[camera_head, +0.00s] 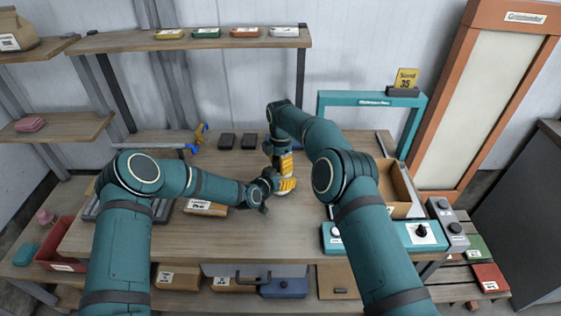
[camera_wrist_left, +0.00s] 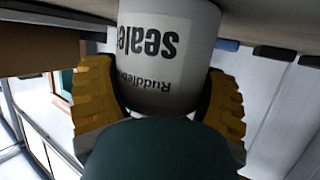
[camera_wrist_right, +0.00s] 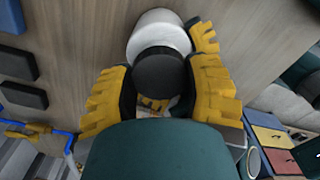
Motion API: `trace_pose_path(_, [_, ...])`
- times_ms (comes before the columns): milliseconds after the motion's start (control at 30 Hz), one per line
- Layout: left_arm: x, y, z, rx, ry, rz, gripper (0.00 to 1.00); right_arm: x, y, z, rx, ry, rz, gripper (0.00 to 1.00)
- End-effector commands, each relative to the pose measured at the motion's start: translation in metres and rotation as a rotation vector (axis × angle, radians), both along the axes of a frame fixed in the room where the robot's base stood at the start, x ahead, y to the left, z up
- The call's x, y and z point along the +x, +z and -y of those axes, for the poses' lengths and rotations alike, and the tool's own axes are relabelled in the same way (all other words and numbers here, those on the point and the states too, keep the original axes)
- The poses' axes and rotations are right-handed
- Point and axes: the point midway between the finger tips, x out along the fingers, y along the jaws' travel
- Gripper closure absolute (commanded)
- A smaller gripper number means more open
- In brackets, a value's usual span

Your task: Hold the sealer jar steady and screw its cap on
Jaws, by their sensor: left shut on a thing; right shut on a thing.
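The white sealer jar (camera_wrist_left: 165,60) stands on the wooden table, with its printed label facing the left wrist camera. My left gripper (camera_head: 270,184) is shut around the jar's side from the left; its yellow fingers flank the jar in the left wrist view (camera_wrist_left: 160,100). My right gripper (camera_head: 285,172) points down over the jar. In the right wrist view its yellow fingers (camera_wrist_right: 160,95) are shut on the black cap (camera_wrist_right: 160,70), which lies over the jar (camera_wrist_right: 158,32). The arms mostly hide the jar in the head view, and I cannot tell how far the cap is seated.
The wooden table (camera_head: 240,238) is clear in front. Two dark blocks (camera_head: 238,141) lie behind the grippers. A blue-and-yellow tool (camera_head: 198,138) is at the back left. An open box (camera_head: 393,186) and a teal control panel (camera_head: 418,233) stand on the right.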

Motion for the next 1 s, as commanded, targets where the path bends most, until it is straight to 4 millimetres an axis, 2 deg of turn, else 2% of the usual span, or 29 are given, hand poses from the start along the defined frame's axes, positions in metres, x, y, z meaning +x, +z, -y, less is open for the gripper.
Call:
trace_pose_path(467, [0.0001, 0.0000, -0.0001, 0.000, 0.000, 0.000, 0.67, 0.0000, -0.0002, 0.0001, 0.000, 0.000, 0.000, 0.61])
trace_pose_path(1000, [0.0000, 0.0001, 0.0000, 0.000, 0.000, 0.000, 0.67, 0.0000, -0.0098, 0.0000, 0.000, 0.000, 0.000, 0.61])
